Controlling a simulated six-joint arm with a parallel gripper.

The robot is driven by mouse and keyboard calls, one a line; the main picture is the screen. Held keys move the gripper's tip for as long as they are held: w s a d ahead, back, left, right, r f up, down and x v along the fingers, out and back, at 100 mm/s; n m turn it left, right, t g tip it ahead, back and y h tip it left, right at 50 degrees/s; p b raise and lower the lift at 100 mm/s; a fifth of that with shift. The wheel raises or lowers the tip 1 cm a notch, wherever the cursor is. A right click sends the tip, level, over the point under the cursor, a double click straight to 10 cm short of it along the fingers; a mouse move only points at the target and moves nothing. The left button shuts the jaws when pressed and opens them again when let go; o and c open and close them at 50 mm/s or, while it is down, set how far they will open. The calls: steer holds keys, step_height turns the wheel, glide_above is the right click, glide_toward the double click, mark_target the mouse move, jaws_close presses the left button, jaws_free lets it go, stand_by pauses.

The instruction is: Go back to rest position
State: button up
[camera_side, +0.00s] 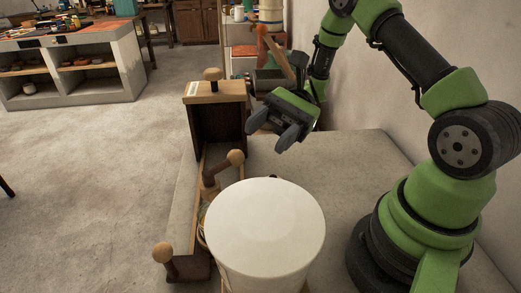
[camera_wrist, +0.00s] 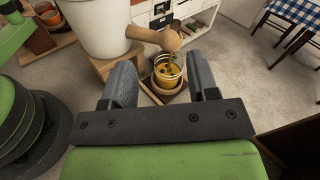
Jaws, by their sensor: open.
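My gripper (camera_side: 272,130) hangs in the air above the stone counter (camera_side: 345,165), behind the white round vessel in the side view. Its two dark fingers are spread apart with nothing held between them. In the wrist view the open fingers (camera_wrist: 160,75) frame a glass jar (camera_wrist: 168,76) of yellow-orange contents, which lies beyond them and apart from them. The jar stands on a small wooden base. My arm is bent, with the gripper reaching out to the left of my base in the side view.
A large white round vessel (camera_side: 265,225) stands in front. A wooden box (camera_side: 215,112) with a knobbed lid stands left of my gripper. A wooden handle (camera_side: 222,168) with a round end rises between them. A wall runs along the right. Open floor (camera_side: 90,180) lies left.

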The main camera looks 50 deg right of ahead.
steer(key=s+r+n+t+h, duration=0.8)
steer(key=s+r+n+h, duration=0.2)
steer(key=s+r+h, duration=0.2)
step_height(320, 180, up, 3)
steer(key=h, duration=0.3)
steer(key=shift+d+f+n, duration=0.15)
steer(key=shift+d+n, duration=0.05)
steer(key=shift+n, duration=0.1)
